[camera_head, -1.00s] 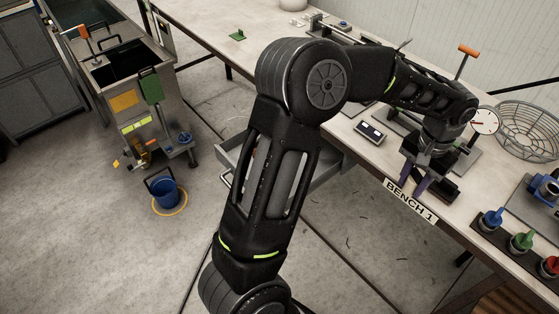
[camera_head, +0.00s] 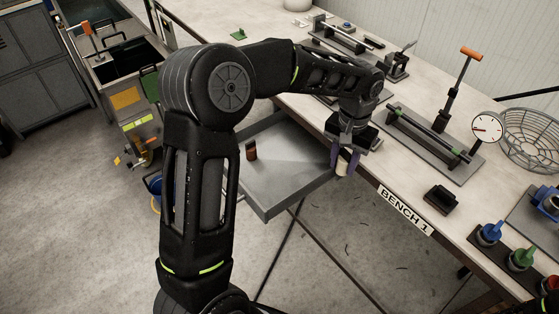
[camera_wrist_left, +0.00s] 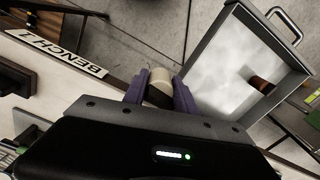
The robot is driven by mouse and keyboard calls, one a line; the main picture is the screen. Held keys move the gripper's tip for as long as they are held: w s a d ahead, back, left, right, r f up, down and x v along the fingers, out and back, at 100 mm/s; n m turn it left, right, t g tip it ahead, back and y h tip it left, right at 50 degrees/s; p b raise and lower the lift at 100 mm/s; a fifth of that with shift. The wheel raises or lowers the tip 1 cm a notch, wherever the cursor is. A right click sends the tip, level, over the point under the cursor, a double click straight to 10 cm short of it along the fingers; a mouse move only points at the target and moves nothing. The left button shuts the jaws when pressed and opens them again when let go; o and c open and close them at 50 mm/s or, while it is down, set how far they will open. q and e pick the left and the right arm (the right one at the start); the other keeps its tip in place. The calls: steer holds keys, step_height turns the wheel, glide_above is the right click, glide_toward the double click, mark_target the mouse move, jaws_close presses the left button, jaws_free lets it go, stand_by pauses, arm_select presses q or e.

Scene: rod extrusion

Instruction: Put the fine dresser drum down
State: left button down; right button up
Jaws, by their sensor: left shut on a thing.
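My left gripper (camera_head: 344,164) is shut on a short drum (camera_head: 343,169) with a cream-coloured end, taken to be the fine dresser drum. In the left wrist view the drum (camera_wrist_left: 160,76) sits between the two purple fingers (camera_wrist_left: 160,88), its lower part dark. The gripper is at the bench front, by the right side of an open grey drawer (camera_head: 285,185). The drum appears clear of any surface. A brown drum (camera_head: 251,151) stands in the drawer's left part; it also shows in the left wrist view (camera_wrist_left: 262,85). My right gripper is not seen.
The drawer's floor is mostly bare. On the bench, right of the gripper, are a black block (camera_head: 442,199), a grey fixture with an orange-handled lever (camera_head: 470,52), a dial gauge (camera_head: 487,127) and a wire basket (camera_head: 530,140). A BENCH 1 label (camera_head: 405,210) marks the front edge.

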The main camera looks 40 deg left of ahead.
arm_select(q)
steer(key=s+a+f+b, duration=0.2)
steer(key=a+b, duration=0.1)
steer(key=a, duration=0.5)
steer(key=s+a+f+n+b, duration=0.1)
steer(key=s+a+f+b, duration=0.1)
steer(key=a, duration=0.7)
steer(key=shift+f+b, duration=0.5)
steer(key=shift+f, duration=0.15)
steer(key=shift+d+f, duration=0.1)
glide_above(279, 187)
step_height(279, 187, down, 6)
steer(key=shift+f+p, duration=0.1)
steer(key=shift+p, duration=0.25)
step_height(279, 187, down, 3)
steer(key=shift+f, duration=0.3)
